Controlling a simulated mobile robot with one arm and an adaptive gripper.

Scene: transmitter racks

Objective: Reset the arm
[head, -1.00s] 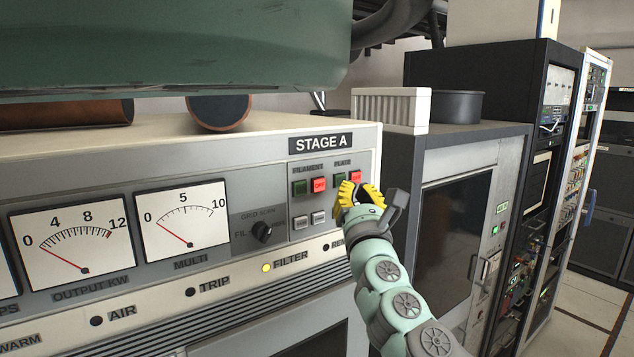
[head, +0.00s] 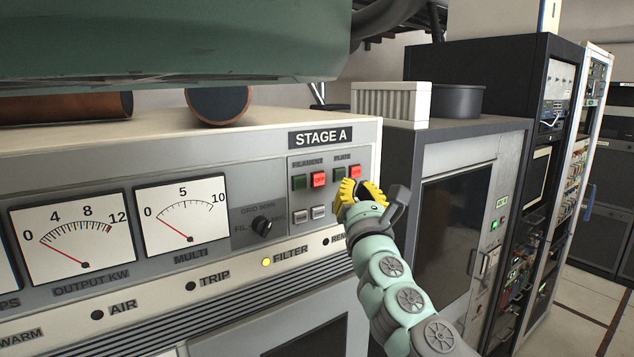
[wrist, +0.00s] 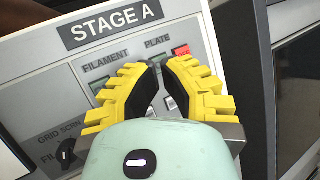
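My gripper (head: 358,186) has yellow fingers with black inner pads. It is in front of the right end of the STAGE A panel (head: 362,137), just below the PLATE buttons. In the wrist view the fingertips (wrist: 162,64) stand apart with a narrow gap, and nothing is held between them. The green PLATE button (head: 340,174) and red PLATE button (head: 355,172) show just above the fingers. My mint-green arm reaches in from the lower right.
The green FILAMENT button (head: 299,183) and red OFF button (head: 319,179) are left of the gripper. A black knob (head: 262,228) and meters (head: 180,214) are farther left. A grey cabinet (head: 452,240) stands to the right. A green housing (head: 170,40) overhangs the top.

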